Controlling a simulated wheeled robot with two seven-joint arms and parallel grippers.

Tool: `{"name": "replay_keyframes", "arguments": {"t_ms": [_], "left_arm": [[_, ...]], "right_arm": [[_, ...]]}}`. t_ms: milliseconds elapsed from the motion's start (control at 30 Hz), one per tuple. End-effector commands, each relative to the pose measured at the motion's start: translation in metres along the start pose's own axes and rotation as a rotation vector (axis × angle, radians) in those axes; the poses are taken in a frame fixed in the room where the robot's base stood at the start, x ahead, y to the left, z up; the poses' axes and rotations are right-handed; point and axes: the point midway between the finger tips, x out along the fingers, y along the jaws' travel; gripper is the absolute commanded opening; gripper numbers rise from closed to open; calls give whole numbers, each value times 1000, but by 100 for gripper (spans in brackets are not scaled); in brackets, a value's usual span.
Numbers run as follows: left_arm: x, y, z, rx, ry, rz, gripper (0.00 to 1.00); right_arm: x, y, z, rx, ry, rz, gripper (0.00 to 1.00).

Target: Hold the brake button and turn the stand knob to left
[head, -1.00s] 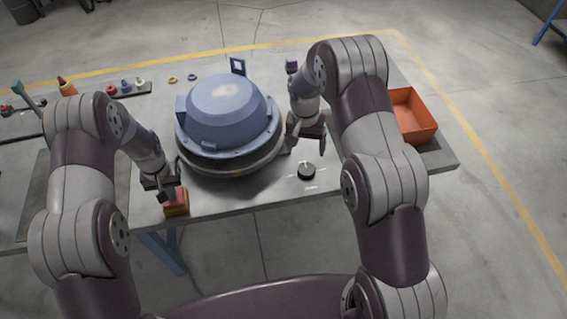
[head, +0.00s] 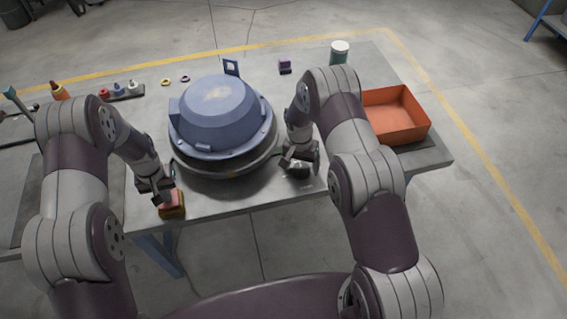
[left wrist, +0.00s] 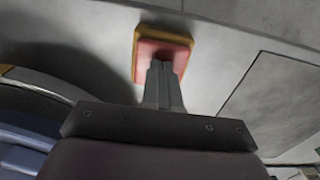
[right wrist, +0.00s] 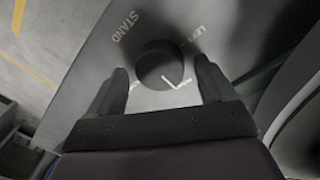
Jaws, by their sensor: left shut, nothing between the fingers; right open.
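The brake button (head: 172,208) is a red pad on a yellow base at the table's front left edge. My left gripper (head: 167,197) is shut with nothing between its fingers, its tips over the red pad. In the left wrist view the fingertips (left wrist: 163,72) meet the red button (left wrist: 160,50); pressing depth cannot be told. The stand knob (right wrist: 161,66) is dark and round with a white pointer line, near the printed words STAND and LEFT. My right gripper (right wrist: 161,80) is open, its fingers on either side of the knob. In the head view the right gripper (head: 298,165) partly hides the knob.
A large blue hood (head: 220,115) on a round base stands between my grippers. An orange bin (head: 395,115) is at the table's right. Small coloured parts lie at the back left.

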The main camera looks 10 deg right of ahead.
Motion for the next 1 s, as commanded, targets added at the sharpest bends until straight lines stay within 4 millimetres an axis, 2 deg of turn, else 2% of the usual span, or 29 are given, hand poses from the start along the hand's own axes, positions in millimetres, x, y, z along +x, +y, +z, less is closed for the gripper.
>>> {"name": "replay_keyframes", "arguments": {"t_ms": [33,200,633,1000], "left_arm": [[1,0,0,0,1,0,0],[1,0,0,0,1,0,0],[1,0,0,0,2,0,0],[1,0,-1,0,3,0,0]], "right_arm": [[0,0,0,0,0,0,83],[0,0,0,0,0,0,28],[0,0,0,-69,5,1,27],[-1,-1,1,-365,31,1,27]]}}
